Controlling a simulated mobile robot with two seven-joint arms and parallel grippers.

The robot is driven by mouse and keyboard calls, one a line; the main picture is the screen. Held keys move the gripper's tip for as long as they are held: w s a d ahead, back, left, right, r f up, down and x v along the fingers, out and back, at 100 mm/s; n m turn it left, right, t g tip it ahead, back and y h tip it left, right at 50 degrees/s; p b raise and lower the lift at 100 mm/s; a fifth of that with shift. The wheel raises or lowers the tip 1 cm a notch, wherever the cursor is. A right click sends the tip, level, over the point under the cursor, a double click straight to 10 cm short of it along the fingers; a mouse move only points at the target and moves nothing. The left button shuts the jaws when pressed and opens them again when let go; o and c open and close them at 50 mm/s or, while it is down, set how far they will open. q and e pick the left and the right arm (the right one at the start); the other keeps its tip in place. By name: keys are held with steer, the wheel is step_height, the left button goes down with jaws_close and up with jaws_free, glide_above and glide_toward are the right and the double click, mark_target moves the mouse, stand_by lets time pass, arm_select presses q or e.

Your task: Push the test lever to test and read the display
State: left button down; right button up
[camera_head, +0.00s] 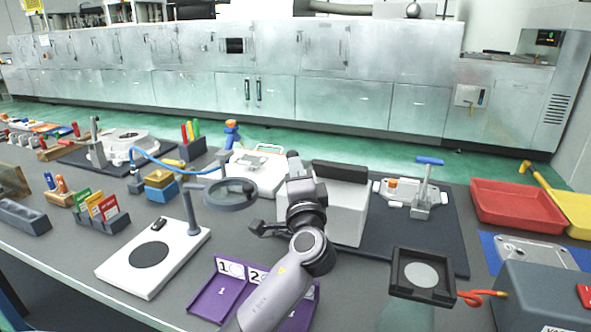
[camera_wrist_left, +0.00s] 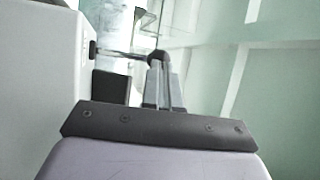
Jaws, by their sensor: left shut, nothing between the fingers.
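A pale box-shaped unit with a dark top (camera_head: 340,172) stands at mid-table, partly hidden by my left arm. In the left wrist view its pale side (camera_wrist_left: 35,75) fills the left edge. A thin rod with a dark round knob (camera_wrist_left: 157,57), seemingly the test lever, sticks out from it there. My left gripper (camera_head: 292,157) is shut and empty, to the left of the unit. In the wrist view its fingertips (camera_wrist_left: 159,68) overlap the knob; I cannot tell whether they touch. I cannot make out a readable display. My right gripper is out of view.
A magnifier (camera_head: 232,194) on a white base stands left of my arm. A purple numbered tray (camera_head: 202,296) lies partly under my forearm. A black frame with a grey disc (camera_head: 422,275), a red tray (camera_head: 518,204) and a clamp fixture (camera_head: 421,204) are to the right.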

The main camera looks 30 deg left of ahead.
arm_select(q)
steer(key=r+p, duration=0.1)
steer(key=w+m+g+h+p, duration=0.1)
steer(key=p, duration=0.1)
steer(key=shift+w+a+r+p, duration=0.15)
steer(key=shift+r+p, duration=0.15)
steer(key=shift+r, duration=0.1)
steer(key=shift+w+r+p, duration=0.15)
steer(key=shift+w+p, duration=0.15)
steer(key=shift+w+a+r, duration=0.1)
steer(key=shift+w+a, duration=0.05)
steer(key=shift+w, duration=0.2)
steer(key=w+a+b, duration=0.1)
steer(key=w+b, duration=0.1)
steer(key=w, duration=0.4)
steer(key=shift+w+a+r, duration=0.25)
steer(key=shift+r, duration=0.2)
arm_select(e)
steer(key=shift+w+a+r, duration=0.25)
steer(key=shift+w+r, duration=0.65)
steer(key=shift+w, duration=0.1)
arm_select(q)
steer(key=shift+r, duration=0.1)
